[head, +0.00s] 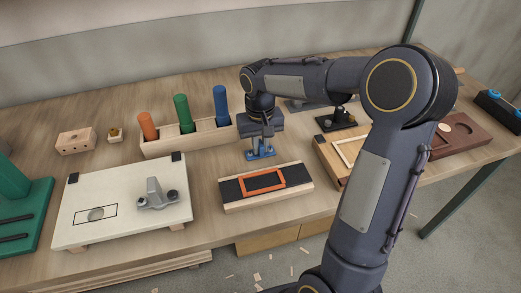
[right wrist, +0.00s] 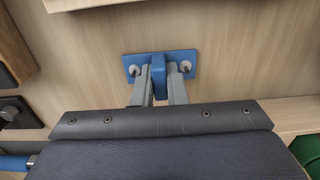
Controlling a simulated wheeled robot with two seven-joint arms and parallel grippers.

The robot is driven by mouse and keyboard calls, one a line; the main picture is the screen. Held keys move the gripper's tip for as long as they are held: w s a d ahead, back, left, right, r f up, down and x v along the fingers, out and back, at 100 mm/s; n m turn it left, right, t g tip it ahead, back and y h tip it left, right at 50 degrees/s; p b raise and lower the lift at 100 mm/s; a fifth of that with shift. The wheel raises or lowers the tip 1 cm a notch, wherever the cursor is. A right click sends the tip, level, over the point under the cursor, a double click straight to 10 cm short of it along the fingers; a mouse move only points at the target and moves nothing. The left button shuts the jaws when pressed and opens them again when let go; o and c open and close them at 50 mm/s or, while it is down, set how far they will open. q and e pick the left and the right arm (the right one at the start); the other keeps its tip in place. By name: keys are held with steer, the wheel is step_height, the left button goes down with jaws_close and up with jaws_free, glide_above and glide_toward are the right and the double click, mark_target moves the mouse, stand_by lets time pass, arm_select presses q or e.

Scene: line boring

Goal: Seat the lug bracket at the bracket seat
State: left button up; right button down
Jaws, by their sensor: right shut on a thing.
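The blue lug bracket (head: 260,153) has a flat plate and an upright lug. My right gripper (head: 265,139) is above it, pointing down. In the right wrist view the fingers (right wrist: 159,92) are shut on the lug of the bracket (right wrist: 158,66), one on each side. The plate is at or just above the wooden table; I cannot tell if it touches. An orange rectangular frame (head: 263,181) lies on a dark-topped wooden block in front of it, apart from the bracket; this looks like the bracket seat. My left gripper is not in view.
Left of the seat, a pale board (head: 122,215) carries a grey lug part (head: 156,195). A wooden rack (head: 185,138) with orange, green and blue cylinders stands behind. A wooden tray (head: 325,160) is close on the right. Bare table lies between the board and the seat block.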

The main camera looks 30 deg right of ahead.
mark_target(260, 143)
steer(key=shift+r+p, duration=0.75)
steer(key=shift+r, duration=0.25)
steer(key=c, duration=2.1)
jaws_free()
jaws_close()
steer(key=shift+r+p, duration=1.7)
steer(key=shift+r, duration=0.25)
